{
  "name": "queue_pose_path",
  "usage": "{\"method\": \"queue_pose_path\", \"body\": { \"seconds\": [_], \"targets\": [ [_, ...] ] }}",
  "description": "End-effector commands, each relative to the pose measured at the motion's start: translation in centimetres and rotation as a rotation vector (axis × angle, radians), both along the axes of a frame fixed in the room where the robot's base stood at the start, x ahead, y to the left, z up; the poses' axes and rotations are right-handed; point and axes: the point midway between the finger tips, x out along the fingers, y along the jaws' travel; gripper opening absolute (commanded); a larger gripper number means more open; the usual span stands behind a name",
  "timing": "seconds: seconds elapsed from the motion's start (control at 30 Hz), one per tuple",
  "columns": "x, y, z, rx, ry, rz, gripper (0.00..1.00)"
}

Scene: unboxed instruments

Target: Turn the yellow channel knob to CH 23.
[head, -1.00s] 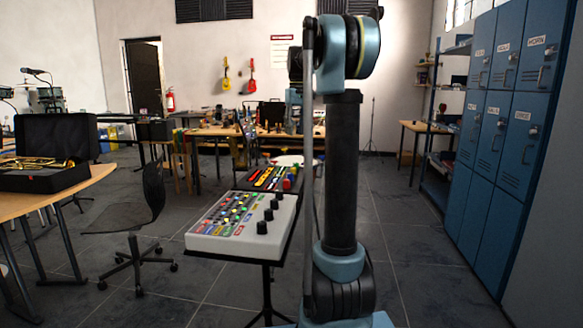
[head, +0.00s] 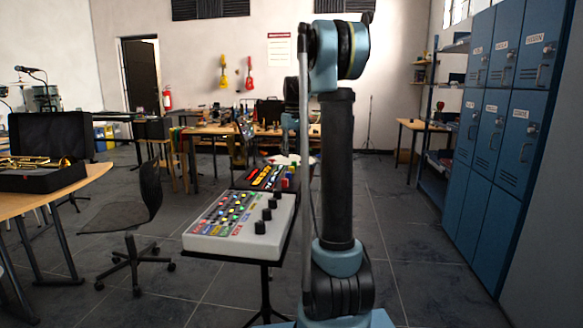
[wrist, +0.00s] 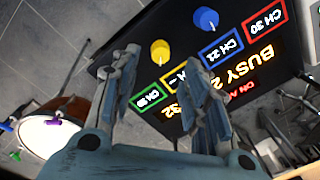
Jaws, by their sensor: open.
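The yellow channel knob (wrist: 160,51) is on a black panel in the wrist view, with a short white pointer line on its lower edge. My gripper (wrist: 160,58) is open and empty. Its fingertips lie to either side of the yellow knob in the picture; I cannot tell the depth gap. Coloured labels show upside down beside the knob: a green one (wrist: 149,98), a blue CH 21 (wrist: 222,48) and a red CH 30 (wrist: 265,20). A finger partly covers a yellow-framed label. In the head view the black panel (head: 246,186) stands behind a white mixer; my arm partly hides that area.
A blue knob (wrist: 206,18) sits close to the yellow one. The white mixer (head: 222,243) with black knobs stands nearer on a stand. A drum (wrist: 58,125) is at left in the wrist view. Blue lockers (head: 490,140) line the right; a chair (head: 138,210) stands at left.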

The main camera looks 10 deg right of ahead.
Motion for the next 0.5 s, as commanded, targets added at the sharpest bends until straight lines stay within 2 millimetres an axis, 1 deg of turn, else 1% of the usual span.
{"method": "queue_pose_path", "body": {
  "seconds": [0.03,0.1,0.23,0.4,0.5],
  "targets": [
    [0.0,0.0,-0.9,0.0,0.0,0.0,0.42],
    [0.0,0.1,-2.1,0.0,0.0,0.0,0.42],
    [0.0,0.1,-4.0,0.0,0.0,0.0,0.42],
    [-0.1,0.2,-5.7,0.0,0.0,0.0,0.42],
    [-0.1,0.2,-6.1,0.0,0.0,0.0,0.42]
  ]
}}
